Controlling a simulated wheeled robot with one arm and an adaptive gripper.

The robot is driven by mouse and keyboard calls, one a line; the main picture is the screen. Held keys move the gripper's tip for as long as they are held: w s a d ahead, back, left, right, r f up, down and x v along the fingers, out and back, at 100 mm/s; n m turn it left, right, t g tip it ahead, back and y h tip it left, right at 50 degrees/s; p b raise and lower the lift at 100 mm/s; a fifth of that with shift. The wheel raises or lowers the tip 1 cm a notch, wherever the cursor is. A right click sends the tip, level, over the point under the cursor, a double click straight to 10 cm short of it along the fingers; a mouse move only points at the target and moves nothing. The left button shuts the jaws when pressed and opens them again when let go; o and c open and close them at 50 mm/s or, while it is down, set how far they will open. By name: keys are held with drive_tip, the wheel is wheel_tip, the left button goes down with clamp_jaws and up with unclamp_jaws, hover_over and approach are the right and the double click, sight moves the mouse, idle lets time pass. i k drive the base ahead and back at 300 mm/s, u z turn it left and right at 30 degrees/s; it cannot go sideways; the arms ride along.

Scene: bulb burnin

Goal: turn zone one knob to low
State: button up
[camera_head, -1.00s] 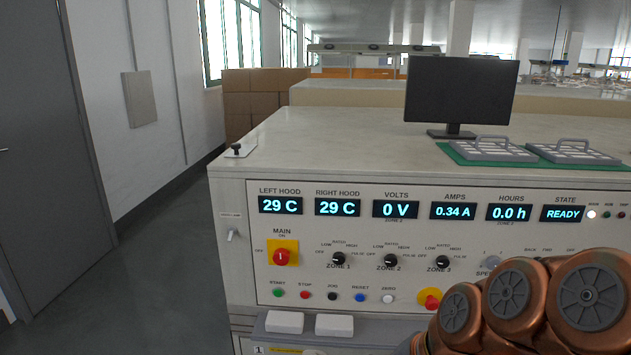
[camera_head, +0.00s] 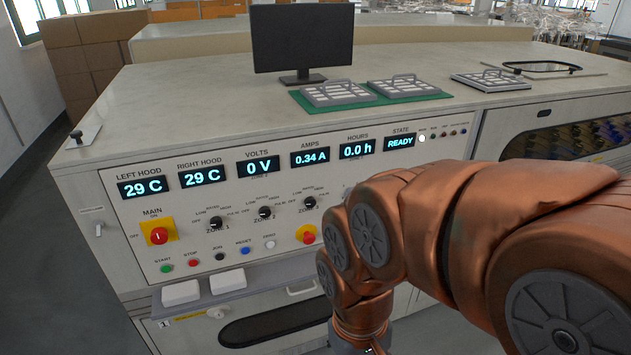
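The zone one knob (camera_head: 215,223) is a small black dial with a white mark on the cream control panel (camera_head: 130,206). It stands left of the zone two knob (camera_head: 265,212) and the zone three knob (camera_head: 309,202). Labels for off, low, rated, high and pulse ring each knob; the exact pointer setting is too small to tell. My copper-coloured arm reaches in from the right, in front of the panel's right part. My gripper is out of the picture, below the bottom edge, so its state is hidden.
The red main switch (camera_head: 159,235) on a yellow plate is left of the knobs. A red stop button (camera_head: 307,234) on yellow is beside my arm. Coloured push buttons line the panel below the knobs. Two white blocks (camera_head: 181,293) sit on a ledge. A monitor (camera_head: 302,38) stands on the worktop.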

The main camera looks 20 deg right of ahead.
sight(216, 222)
drive_tip(key=u, duration=0.95)
drive_tip(key=k, duration=0.5)
drive_tip(key=u, duration=0.75)
